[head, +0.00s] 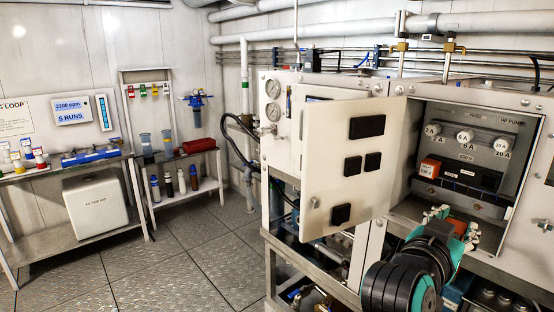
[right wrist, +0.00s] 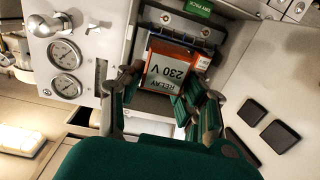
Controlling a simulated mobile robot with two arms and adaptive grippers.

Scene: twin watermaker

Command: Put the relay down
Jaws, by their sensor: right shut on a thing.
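My right gripper (head: 452,222) is in front of the open cabinet's lower edge and is shut on an orange relay (head: 459,228). The fingers hide much of that relay in the head view. In the right wrist view, the relay (right wrist: 168,70) shows its white label, "RELAY 230 V", upside down between the fingers of the right gripper (right wrist: 160,95). Behind it is a recess with a metal bar and screws. Another orange block (head: 430,167) with a white label sits inside the cabinet, on the left of the panel. My left gripper is not in view.
The cabinet door (head: 345,205) stands open to the left of my right arm. Round fuses (head: 464,137) line the inner panel. A green "DRY PACK" label (right wrist: 200,9) is above the relay in the right wrist view. Gauges (head: 272,112) are further left; the floor there is clear.

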